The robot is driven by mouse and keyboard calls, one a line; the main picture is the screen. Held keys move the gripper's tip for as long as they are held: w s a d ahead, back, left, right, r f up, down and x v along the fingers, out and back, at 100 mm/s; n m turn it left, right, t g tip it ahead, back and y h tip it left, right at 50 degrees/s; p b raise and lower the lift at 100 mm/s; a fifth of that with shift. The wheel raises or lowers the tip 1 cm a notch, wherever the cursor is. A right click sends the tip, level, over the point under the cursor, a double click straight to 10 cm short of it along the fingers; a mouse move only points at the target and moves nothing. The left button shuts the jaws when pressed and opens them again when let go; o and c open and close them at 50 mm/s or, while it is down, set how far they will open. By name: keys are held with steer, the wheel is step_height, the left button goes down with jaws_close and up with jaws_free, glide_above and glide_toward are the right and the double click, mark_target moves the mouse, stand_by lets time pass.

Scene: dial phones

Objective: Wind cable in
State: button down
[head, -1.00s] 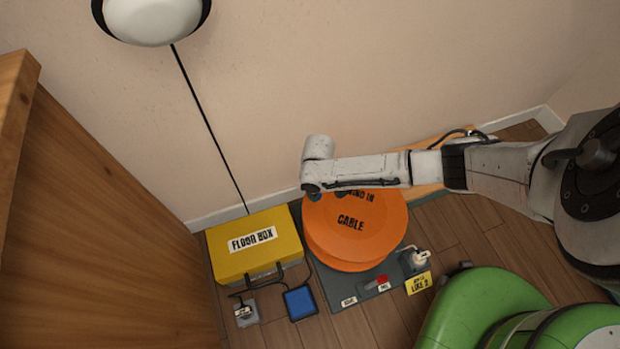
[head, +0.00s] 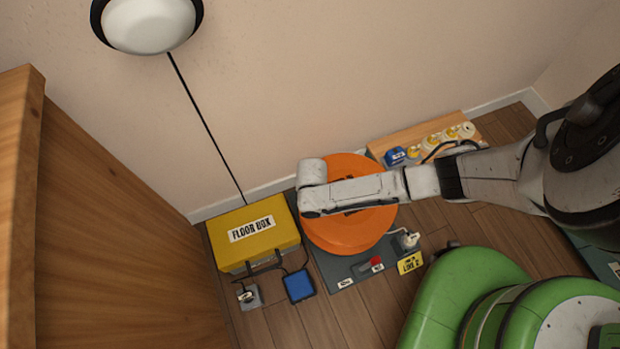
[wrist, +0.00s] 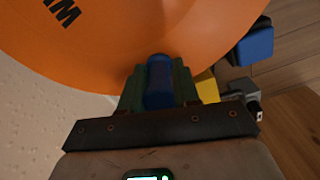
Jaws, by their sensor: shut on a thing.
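The large orange cable reel (head: 347,236) lies flat on a dark grey base (head: 345,272) on the floor. My arm crosses over it and covers most of its lettering. My gripper (wrist: 158,75) shows in the wrist view, with its dark green fingers shut on a blue handle (wrist: 159,84) at the reel's edge. In the head view the fingers are hidden beneath my arm. The reel also fills the top of the wrist view (wrist: 150,35), with part of its black lettering at the upper left.
A yellow floor box (head: 253,237) stands left of the reel, with a blue pad (head: 298,286) and a grey socket (head: 249,296) before it. A wooden board with plugs (head: 428,140) lies behind right. A wooden cabinet (head: 110,230) blocks the left; the wall is behind.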

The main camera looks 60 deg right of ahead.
steer(key=shift+s+a, duration=0.1)
steer(key=shift+s, duration=0.05)
stand_by(0.3)
steer(key=c, duration=1)
jaws_free()
steer(key=shift+o, duration=0.2)
step_height(320, 180, up, 11)
steer(key=p, duration=0.5)
steer(key=shift+f, duration=0.1)
steer(key=shift+s, duration=0.1)
